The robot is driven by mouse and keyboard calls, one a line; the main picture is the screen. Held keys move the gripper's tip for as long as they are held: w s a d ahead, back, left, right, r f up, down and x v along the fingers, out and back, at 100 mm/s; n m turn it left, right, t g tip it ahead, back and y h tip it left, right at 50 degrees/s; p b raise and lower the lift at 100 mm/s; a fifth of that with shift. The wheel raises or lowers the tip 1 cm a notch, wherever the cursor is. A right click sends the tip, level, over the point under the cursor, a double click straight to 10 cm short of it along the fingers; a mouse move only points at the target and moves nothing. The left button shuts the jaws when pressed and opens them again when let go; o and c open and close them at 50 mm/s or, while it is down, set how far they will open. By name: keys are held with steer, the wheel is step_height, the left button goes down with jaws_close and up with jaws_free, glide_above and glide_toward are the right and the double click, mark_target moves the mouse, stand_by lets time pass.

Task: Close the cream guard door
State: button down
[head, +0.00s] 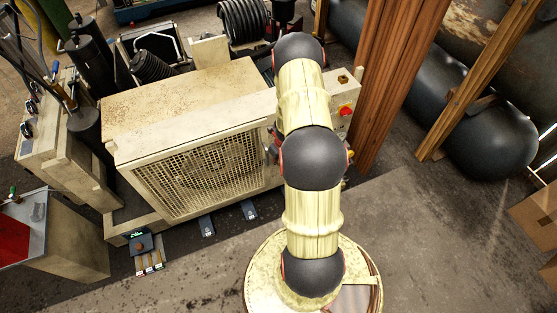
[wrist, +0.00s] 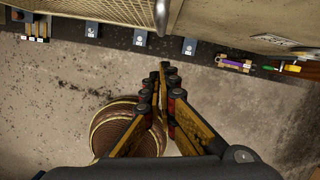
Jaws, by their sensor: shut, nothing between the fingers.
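The cream guard door (head: 200,172) with its mesh panel is on the front of the cream compressor housing (head: 180,95) in the head view. Its right edge is partly hidden by my arm, and I cannot tell how far it stands open. In the wrist view, a strip of mesh on the door (wrist: 95,8) runs along the top left, with a grey rounded bar (wrist: 161,14) at its right end. My gripper (wrist: 166,72) is shut and empty, below that bar in the picture and apart from it. In the head view my arm mostly hides the gripper.
A cream panel (wrist: 235,20) lies right of the bar. A red button (head: 346,111) sits on the control box at the housing's right. Grey tagged blocks (head: 206,226) lie on the floor along the front. Wooden posts (head: 400,60) and dark tanks stand right.

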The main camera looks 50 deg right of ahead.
steer(key=p+v, duration=0.2)
steer(key=v, duration=0.6)
steer(key=shift+r+p, duration=0.25)
steer(key=shift+p, duration=0.15)
steer(key=shift+a, duration=0.1)
